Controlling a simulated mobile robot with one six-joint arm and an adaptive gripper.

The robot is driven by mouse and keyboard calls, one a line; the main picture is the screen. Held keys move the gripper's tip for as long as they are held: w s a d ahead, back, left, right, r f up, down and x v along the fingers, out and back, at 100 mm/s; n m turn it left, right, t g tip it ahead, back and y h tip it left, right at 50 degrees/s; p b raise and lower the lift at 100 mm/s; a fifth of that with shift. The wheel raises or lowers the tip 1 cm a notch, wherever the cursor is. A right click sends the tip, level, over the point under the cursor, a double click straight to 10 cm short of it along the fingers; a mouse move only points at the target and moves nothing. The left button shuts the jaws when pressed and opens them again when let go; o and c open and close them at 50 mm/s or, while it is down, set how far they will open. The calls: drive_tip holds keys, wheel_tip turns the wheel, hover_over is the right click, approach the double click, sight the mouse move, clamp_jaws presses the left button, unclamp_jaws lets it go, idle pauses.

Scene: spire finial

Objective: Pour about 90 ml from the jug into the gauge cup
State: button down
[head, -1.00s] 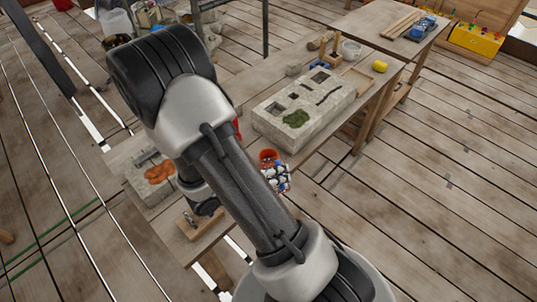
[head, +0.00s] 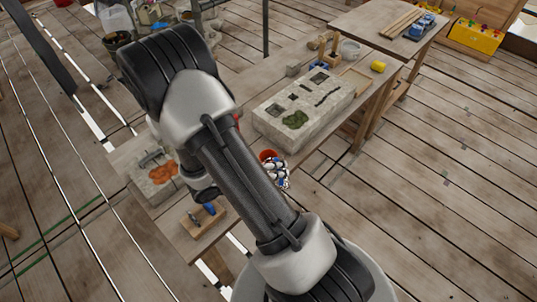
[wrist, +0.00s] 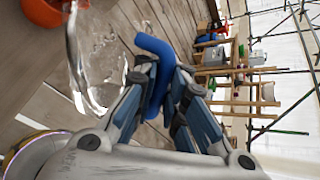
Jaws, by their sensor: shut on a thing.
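My gripper (wrist: 160,100) is shut on the blue handle (wrist: 154,48) of a clear jug (wrist: 92,62) in the wrist view. The jug looks strongly tilted in that view, and its contents are hard to make out. An orange-red vessel (wrist: 42,12) is close to the jug's rim at the top left. I cannot tell whether this vessel is the gauge cup. The jug itself cannot be made out in the head view.
A pale stone block (head: 305,105) with cut recesses lies on the long table behind my gripper. A wooden block with a blue piece (head: 208,209) is at the table's near left end. A yellow cylinder (head: 379,66) stands at the far right end.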

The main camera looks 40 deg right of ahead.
drive_tip(key=shift+w+d+r+p, duration=0.1)
drive_tip(key=shift+r+p, duration=0.15)
drive_tip(key=shift+p, duration=0.25)
drive_tip(key=shift+w+r+p, duration=0.15)
drive_tip(key=shift+r+p, duration=0.05)
drive_tip(key=shift+p, duration=0.35)
drive_tip(key=shift+d+g, duration=0.1)
drive_tip(key=shift+g, duration=0.2)
